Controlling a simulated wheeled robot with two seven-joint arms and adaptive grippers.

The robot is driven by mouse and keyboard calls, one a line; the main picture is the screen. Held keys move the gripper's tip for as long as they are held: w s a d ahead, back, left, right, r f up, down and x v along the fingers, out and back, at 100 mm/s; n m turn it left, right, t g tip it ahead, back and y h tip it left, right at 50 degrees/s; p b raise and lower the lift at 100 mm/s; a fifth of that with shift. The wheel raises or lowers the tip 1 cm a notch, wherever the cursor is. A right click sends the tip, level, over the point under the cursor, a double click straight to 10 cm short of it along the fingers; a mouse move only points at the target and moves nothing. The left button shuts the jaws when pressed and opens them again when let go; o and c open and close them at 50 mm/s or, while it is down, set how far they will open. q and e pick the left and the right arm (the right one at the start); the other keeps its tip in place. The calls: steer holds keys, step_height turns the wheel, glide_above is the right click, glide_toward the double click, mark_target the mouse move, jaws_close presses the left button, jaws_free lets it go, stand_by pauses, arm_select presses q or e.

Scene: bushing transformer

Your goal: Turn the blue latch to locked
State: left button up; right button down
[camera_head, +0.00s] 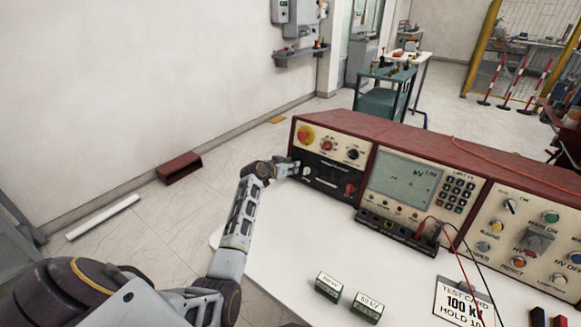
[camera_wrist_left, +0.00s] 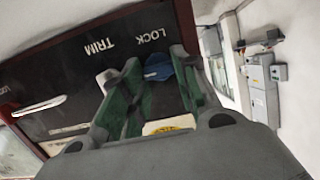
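The blue latch (camera_wrist_left: 158,72) shows on the dark panel in the left wrist view, below the white word LOCK (camera_wrist_left: 150,37). My left gripper (camera_wrist_left: 156,66) has its two green-padded fingers apart, with the blue latch in the gap, close to the right fingertip. Whether either finger touches it, I cannot tell. In the head view my left gripper (camera_head: 289,166) is at the left end of the red console (camera_head: 400,135), in front of its dark lower-left panel (camera_head: 325,175). The latch is not distinguishable there. My right gripper is not in view.
The console stands on a white table (camera_head: 290,240) with two green blocks (camera_head: 328,287) and a test card (camera_head: 462,302). Red and black leads hang in front of the console.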

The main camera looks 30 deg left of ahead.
arm_select(q)
steer(key=shift+c, duration=0.8)
